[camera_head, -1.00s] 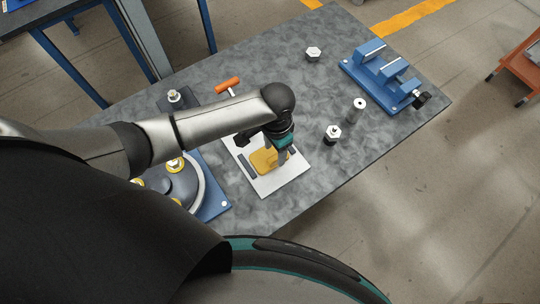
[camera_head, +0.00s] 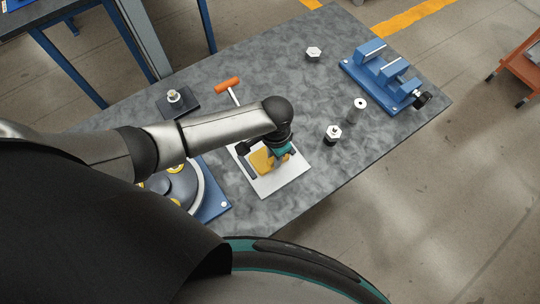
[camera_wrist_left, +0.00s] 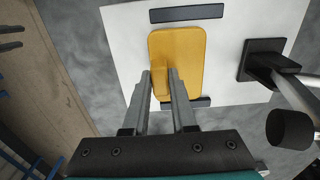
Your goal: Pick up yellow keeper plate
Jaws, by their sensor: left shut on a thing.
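The yellow keeper plate (camera_head: 262,160) is over the white board (camera_head: 290,182), partly hidden by my left gripper (camera_head: 279,158) in the head view. In the wrist view the plate (camera_wrist_left: 185,45) is a flat rounded rectangle with a small upright tab. My left gripper (camera_wrist_left: 160,73) has its two fingers on either side of this tab and is shut on it. I cannot tell whether the plate still touches the board. My right gripper is not in view.
Dark strips (camera_wrist_left: 187,13) lie on the white board. A round fixture (camera_head: 178,188) on a blue plate is at left, a blue vise (camera_head: 385,75) at far right. Metal couplers (camera_head: 333,134) stand to the right.

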